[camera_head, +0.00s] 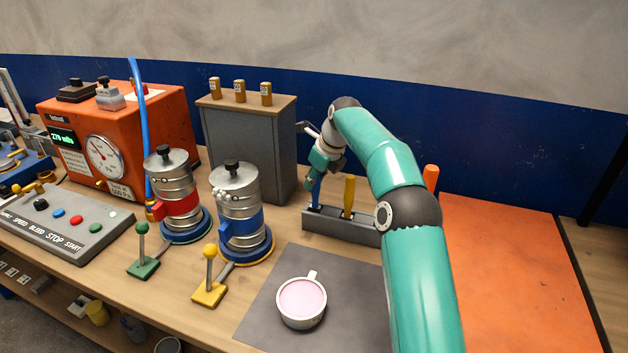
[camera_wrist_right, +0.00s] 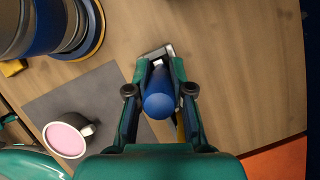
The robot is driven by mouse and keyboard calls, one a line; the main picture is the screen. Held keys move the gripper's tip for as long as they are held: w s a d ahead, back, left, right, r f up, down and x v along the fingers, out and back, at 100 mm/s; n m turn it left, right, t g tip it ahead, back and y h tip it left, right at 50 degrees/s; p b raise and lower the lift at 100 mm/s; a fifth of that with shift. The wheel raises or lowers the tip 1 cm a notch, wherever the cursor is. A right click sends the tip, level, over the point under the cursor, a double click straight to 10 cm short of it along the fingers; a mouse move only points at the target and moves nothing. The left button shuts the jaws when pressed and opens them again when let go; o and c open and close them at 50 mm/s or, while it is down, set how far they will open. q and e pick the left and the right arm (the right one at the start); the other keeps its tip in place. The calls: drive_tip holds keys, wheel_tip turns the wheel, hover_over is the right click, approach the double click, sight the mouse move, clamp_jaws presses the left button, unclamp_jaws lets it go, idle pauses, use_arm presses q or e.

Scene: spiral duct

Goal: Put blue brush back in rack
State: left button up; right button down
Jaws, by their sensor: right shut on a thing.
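The blue brush (camera_head: 316,192) stands upright at the left end of the dark grey rack (camera_head: 334,228), its lower end at or in the rack's left slot. My right gripper (camera_head: 318,179) is shut on the upper part of its handle. In the right wrist view the round blue end of the blue brush (camera_wrist_right: 160,103) shows between the fingers of my right gripper (camera_wrist_right: 160,88). Whether the brush is fully seated in the slot is hidden. A yellow-handled brush (camera_head: 349,195) stands in the rack's middle. My left gripper is in neither view.
An orange handle (camera_head: 430,178) shows behind my right arm. A cup of pink liquid (camera_head: 302,302) stands on a grey mat (camera_head: 262,318). A grey cabinet (camera_head: 250,150) stands left of the rack, with metal canisters (camera_head: 238,205) before it. An orange sheet (camera_head: 520,270) lies right.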

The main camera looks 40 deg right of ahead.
drive_tip(key=shift+f, duration=0.3)
drive_tip(key=c, duration=0.9)
unclamp_jaws()
drive_tip(key=shift+c, duration=0.2)
drive_tip(key=v, duration=1.1)
drive_tip(key=shift+s+r, duration=0.15)
drive_tip(key=shift+r, duration=0.25)
